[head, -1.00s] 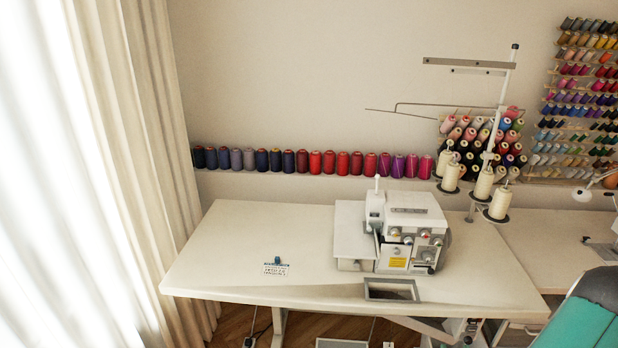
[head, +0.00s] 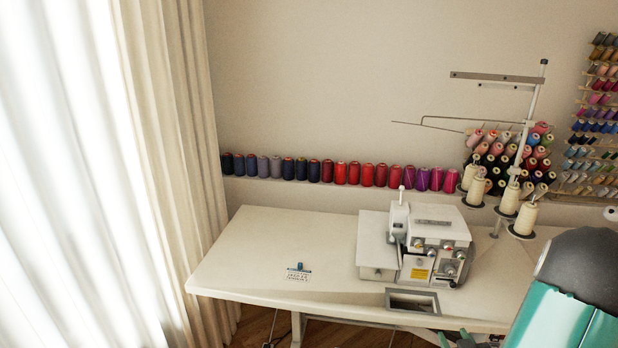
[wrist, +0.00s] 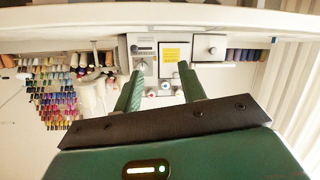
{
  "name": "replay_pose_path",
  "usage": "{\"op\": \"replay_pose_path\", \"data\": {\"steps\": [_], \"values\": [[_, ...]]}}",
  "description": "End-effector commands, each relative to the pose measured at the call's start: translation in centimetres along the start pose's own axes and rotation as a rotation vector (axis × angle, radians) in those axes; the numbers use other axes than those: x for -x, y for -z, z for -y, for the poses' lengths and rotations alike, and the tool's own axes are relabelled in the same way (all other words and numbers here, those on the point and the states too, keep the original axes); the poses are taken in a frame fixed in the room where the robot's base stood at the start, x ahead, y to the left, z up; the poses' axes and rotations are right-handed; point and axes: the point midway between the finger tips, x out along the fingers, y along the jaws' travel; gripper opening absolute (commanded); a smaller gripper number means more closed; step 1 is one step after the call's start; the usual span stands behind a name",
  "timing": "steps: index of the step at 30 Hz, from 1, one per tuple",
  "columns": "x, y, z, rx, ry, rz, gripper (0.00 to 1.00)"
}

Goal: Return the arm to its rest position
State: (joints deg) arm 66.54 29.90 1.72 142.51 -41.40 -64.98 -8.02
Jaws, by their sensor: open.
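My gripper (wrist: 163,82) shows in the wrist view with its two green fingers spread apart and nothing between them. Beyond the fingers, the white overlock sewing machine (wrist: 145,62) appears upside down in that view, apart from the fingertips as far as I can tell. In the head view, a green and black part of my arm (head: 573,290) fills the lower right corner.
The white table (head: 265,240) carries the sewing machine (head: 430,240) and a small clip with a printed tag (head: 298,275). Its left part is otherwise clear. Thread spools (head: 340,173) line the wall ledge, cone spools (head: 525,218) stand at right, and a curtain (head: 170,150) hangs at left.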

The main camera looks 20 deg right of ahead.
Motion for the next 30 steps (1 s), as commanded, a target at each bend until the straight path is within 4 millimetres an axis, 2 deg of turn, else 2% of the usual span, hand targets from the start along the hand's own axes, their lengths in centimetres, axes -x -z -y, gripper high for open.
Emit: {"op": "replay_pose_path", "data": {"steps": [1, 7, 14, 20, 23, 26, 30], "values": [[-0.7, 1.9, 0.8, 0.036, 0.012, 0.025, 0.41], [-1.5, 7.6, 4.2, 0.122, 0.027, 0.169, 0.41], [0.7, 14.2, 9.4, 0.153, 0.041, 0.3, 0.41], [5.3, 18.9, 14.9, 0.135, 0.086, 0.401, 0.41], [8.5, 20.7, 17.8, 0.118, 0.127, 0.451, 0.41], [12.4, 22.0, 20.7, 0.101, 0.184, 0.504, 0.41], [18.5, 23.1, 24.3, 0.083, 0.285, 0.581, 0.41]]}}
